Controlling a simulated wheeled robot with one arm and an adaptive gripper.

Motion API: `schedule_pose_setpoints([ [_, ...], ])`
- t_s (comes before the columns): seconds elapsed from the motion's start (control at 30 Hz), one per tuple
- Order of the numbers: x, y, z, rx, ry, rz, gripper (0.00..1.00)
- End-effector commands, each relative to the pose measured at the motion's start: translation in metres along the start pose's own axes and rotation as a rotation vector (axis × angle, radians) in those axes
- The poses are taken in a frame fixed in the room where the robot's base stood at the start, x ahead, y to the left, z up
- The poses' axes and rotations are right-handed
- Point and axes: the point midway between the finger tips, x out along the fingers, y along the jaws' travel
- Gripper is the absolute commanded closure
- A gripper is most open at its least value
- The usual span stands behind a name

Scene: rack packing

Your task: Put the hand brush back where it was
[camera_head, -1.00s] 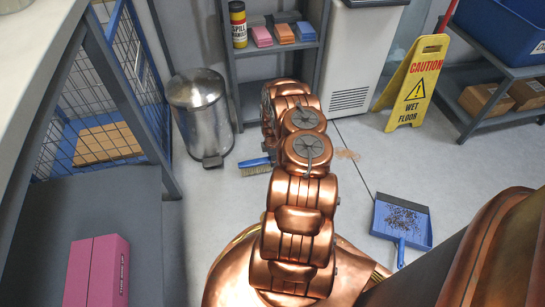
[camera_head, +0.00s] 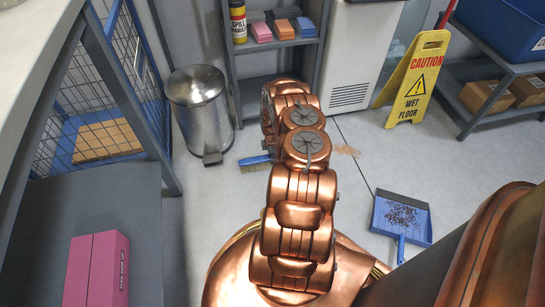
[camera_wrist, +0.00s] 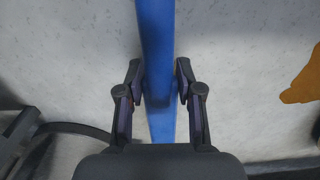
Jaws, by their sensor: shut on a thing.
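The hand brush (camera_head: 257,160) has a blue back and pale bristles. In the head view it sticks out left of my arm, low over the floor, close to the steel bin's pedal. Whether it touches the floor I cannot tell. In the wrist view its blue handle (camera_wrist: 156,40) runs top to bottom between the fingers. My gripper (camera_wrist: 159,82) is shut on this handle, one dark finger on each side.
A steel pedal bin (camera_head: 199,105) stands left of the brush. A grey shelf (camera_head: 275,48) stands behind. A blue dustpan (camera_head: 402,218) with dark debris lies on the floor at right. A yellow wet-floor sign (camera_head: 413,82) stands beyond it. A brown patch (camera_head: 347,151) marks the floor.

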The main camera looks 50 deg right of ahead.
Motion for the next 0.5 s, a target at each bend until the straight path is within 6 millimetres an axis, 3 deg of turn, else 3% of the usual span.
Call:
schedule_pose_setpoints([
  [0.4, 0.0068, 0.0001, -0.0002, -0.001, 0.0, 0.0, 1.0],
  [0.43, 0.007, 0.0001, -0.0001, -0.001, 0.0, 0.0, 0.63],
  [0.5, 0.0067, 0.0002, -0.0001, -0.001, 0.0, 0.0, 0.56],
])
